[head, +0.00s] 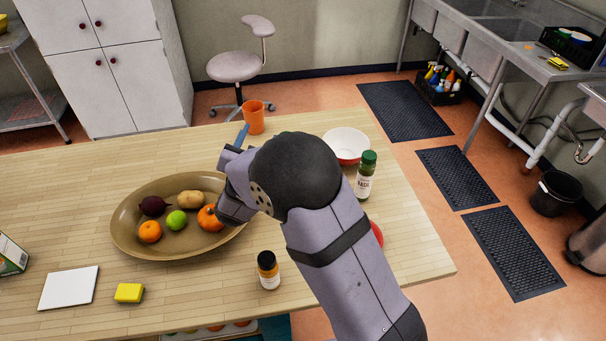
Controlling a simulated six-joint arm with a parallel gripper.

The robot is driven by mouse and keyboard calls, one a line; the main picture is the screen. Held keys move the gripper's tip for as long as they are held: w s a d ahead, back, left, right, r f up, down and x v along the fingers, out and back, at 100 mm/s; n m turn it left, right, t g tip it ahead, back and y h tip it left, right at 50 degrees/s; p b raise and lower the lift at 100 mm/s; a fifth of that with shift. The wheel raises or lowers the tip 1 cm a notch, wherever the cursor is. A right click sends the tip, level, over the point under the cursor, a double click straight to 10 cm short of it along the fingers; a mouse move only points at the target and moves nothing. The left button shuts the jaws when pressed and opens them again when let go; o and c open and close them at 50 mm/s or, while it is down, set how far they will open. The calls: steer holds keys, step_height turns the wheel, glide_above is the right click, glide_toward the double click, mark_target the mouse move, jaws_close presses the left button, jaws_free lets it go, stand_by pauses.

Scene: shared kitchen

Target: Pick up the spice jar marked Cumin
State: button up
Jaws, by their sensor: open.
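A small spice jar (269,271) with a black cap and orange-brown contents stands upright near the table's front edge. Its label is too small to read, so I cannot tell whether it says Cumin. A taller jar (365,177) with a green cap and pale label stands upright to the right of my arm. Its lettering is also not clear. My gripper (232,212) is at the right side of the oval dish, up and left of the black-capped jar and apart from it. It is open and holds nothing that I can see. My arm hides part of it.
The brown dish (130,238) holds fruit and vegetables. An orange cup (254,117) and a white-and-red bowl (346,145) stand behind; a red object (377,234) is partly hidden by my arm. A yellow sponge (129,293) and white sheet (69,288) lie left. Table between sponge and black-capped jar is clear.

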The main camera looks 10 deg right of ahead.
steer(key=s+a+n+p, duration=0.1)
steer(key=s+a+p, duration=0.2)
steer(key=s+a, duration=0.3)
steer(key=s+d+m+g+h+b, duration=0.1)
steer(key=s+d+g+h, duration=0.1)
steer(key=s+d+h, duration=0.3)
steer(key=s+d+m+g+h+b, duration=0.1)
steer(key=d+h, duration=0.2)
steer(key=d, duration=0.4)
step_height(320, 180, down, 6)
steer(key=p, duration=0.1)
steer(key=shift+w+f, duration=0.2)
steer(key=shift+f, duration=0.05)
steer(key=shift+d, duration=0.1)
steer(key=shift+f+p+x, duration=0.15)
steer(key=shift+p+x, duration=0.55)
steer(key=shift+x, duration=0.55)
steer(key=shift+f+p+x, duration=0.2)
steer(key=shift+p+x, duration=0.45)
steer(key=shift+x, duration=0.6)
steer(key=shift+c, duration=0.4)
jaws_close()
